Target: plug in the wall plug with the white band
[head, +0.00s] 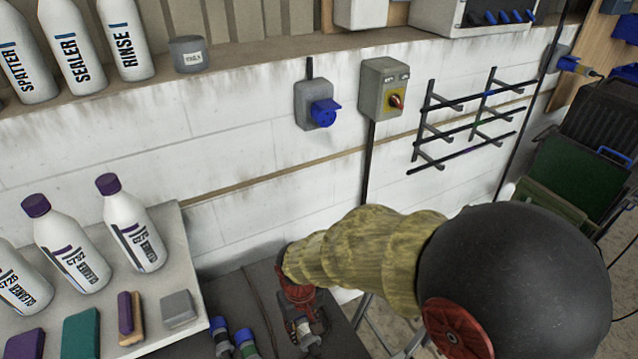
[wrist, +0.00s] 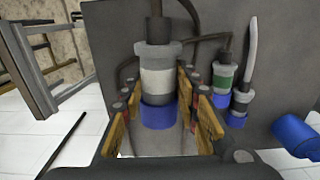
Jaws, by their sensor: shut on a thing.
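The wall plug with the white band (wrist: 158,78) has a grey body and a blue end, and it sits between the tan pads of my gripper (wrist: 162,103) in the wrist view. My gripper is shut on it. In the head view my gripper (head: 298,302) is low over the dark bench top, and the fingers partly hide the plug. A blue wall socket (head: 322,112) on a grey box is mounted on the white wall, above and apart from my gripper.
Two other plugs, one with a green band (wrist: 224,75), lie beside the held plug. A grey switch box (head: 383,90) with a red knob is right of the socket, then a black wall rack (head: 470,125). Bottles (head: 130,225) stand on a pale board at left.

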